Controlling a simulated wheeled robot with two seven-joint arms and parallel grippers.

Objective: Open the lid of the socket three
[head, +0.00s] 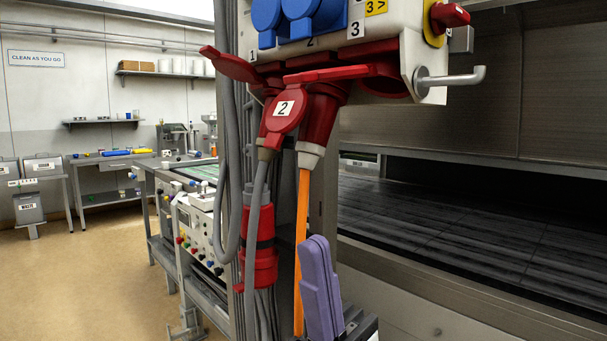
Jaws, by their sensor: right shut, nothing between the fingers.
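The white socket box (385,45) hangs at the top centre, with number labels 1, 2 and 3 above red sockets on its underside. Below label 3 is a red socket part (385,78), seen edge-on from the side; I cannot tell how its lid sits. A red lid marked 2 (286,108) tilts in front of the plugs. Another red lid (230,66) sticks out to the left. My right gripper (317,245), with purple fingers, is shut and empty. It points up from below, below the sockets and apart from them. My left gripper is not in view.
A red plug with an orange cable (303,220) and one with a grey cable (255,215) hang beneath the box, close to my right gripper. A metal handle (450,78) juts out at the right. A dark hood opening (470,220) lies further right.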

